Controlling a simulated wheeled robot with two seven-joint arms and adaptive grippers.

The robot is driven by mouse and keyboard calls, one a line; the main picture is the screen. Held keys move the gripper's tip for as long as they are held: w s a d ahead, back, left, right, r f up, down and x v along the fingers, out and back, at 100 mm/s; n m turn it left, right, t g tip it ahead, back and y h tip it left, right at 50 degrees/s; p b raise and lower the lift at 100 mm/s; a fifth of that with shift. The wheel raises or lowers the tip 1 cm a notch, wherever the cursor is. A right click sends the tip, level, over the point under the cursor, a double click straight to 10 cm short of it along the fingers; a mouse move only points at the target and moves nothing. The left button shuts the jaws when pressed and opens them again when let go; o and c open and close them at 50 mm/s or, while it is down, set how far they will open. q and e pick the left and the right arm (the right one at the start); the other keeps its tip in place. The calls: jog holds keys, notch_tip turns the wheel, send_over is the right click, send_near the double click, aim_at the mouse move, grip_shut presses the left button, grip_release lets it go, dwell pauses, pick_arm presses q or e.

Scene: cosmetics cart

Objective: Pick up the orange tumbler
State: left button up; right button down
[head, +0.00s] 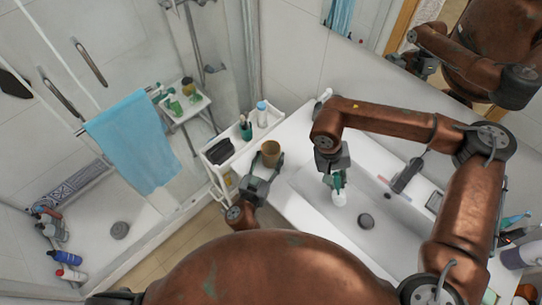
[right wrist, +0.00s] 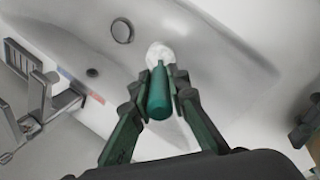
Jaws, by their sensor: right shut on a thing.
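The orange tumbler (head: 270,152) looks amber-brown and stands upright at the left end of the white counter. My left gripper (head: 266,166) is right at its near side with the fingers spread apart. I cannot tell whether they touch it. My right gripper (head: 338,184) is over the sink basin, shut on a teal-handled brush with a round white end (head: 339,198). In the right wrist view the teal handle (right wrist: 158,95) sits between the fingers, and the white end points away from me.
A white cart (head: 232,152) with bottles and a dark item stands left of the counter. The sink (head: 385,235) has a drain and a faucet (head: 407,176). A blue towel (head: 130,145) hangs in the shower. Toiletries lie at the far right of the counter.

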pick_arm(q)
jog(key=c, duration=0.6)
jog(key=shift+r, duration=0.15)
pick_arm(e)
jog(key=shift+r, duration=0.2)
